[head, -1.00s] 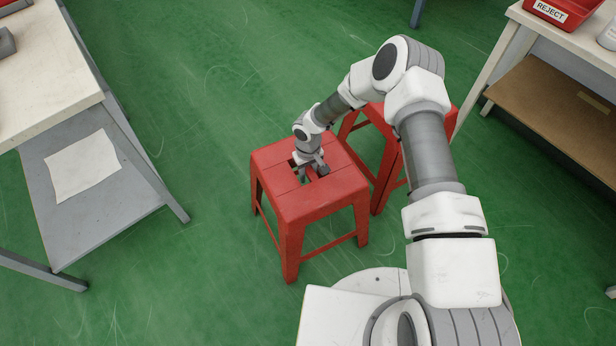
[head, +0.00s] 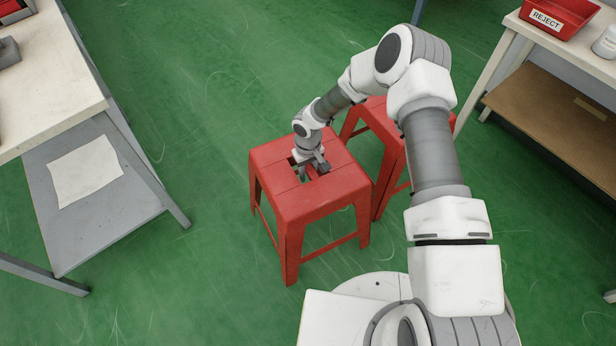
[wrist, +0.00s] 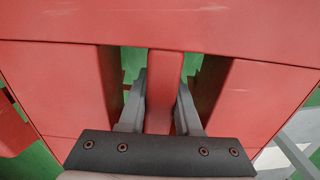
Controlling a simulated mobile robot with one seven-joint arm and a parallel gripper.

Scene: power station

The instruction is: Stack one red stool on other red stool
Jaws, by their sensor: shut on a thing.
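The nearer red stool (head: 318,200) stands upright in the middle of the head view, with an opening in its seat. My gripper (head: 310,172) reaches down into that opening. In the wrist view my gripper (wrist: 160,105) has its two fingers on either side of the red bar (wrist: 164,75) across the opening, shut on it. The other red stool (head: 376,122) stands behind and to the right of the nearer one. It is partly hidden by my arm and the nearer stool. I cannot tell whether the nearer stool's feet are off the floor.
A white-topped bench with a grey lower shelf (head: 130,222) stands at the left, a paper sheet on the shelf. Another bench with a brown lower shelf (head: 545,110) stands at the right, bearing a red REJECT bin (head: 558,18). Green floor (head: 215,110) is clear behind and left of the stools.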

